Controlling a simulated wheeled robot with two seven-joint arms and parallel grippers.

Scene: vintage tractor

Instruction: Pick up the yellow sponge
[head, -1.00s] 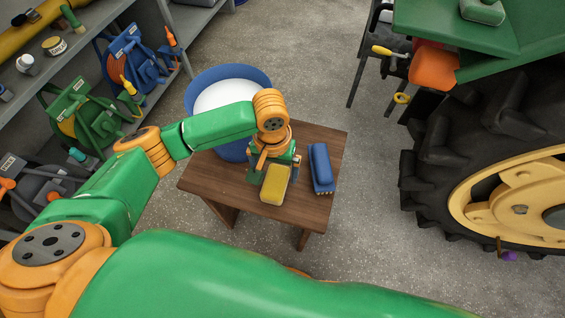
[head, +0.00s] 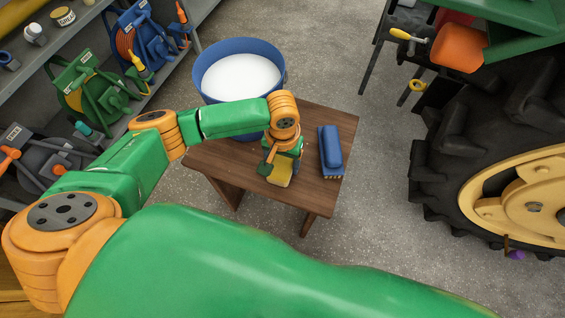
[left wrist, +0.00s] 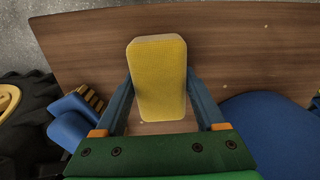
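The yellow sponge (head: 282,172) lies on the small wooden table, partly hidden by my left gripper (head: 284,165) in the head view. In the left wrist view the sponge (left wrist: 158,78) is a rounded yellow block, seen from above. My left gripper (left wrist: 160,95) is over it, with one blue finger on each long side of the sponge. The fingers look open around it, with narrow gaps beside its lower part; contact at the tips is unclear. My right gripper is not in view.
The wooden table (head: 232,165) also holds a blue brush (head: 330,150) with yellow bristles, right of the sponge. A blue tub (head: 236,50) with white contents stands behind. A shelf (head: 90,40) with reels is at left, a large tractor tyre (head: 440,170) at right.

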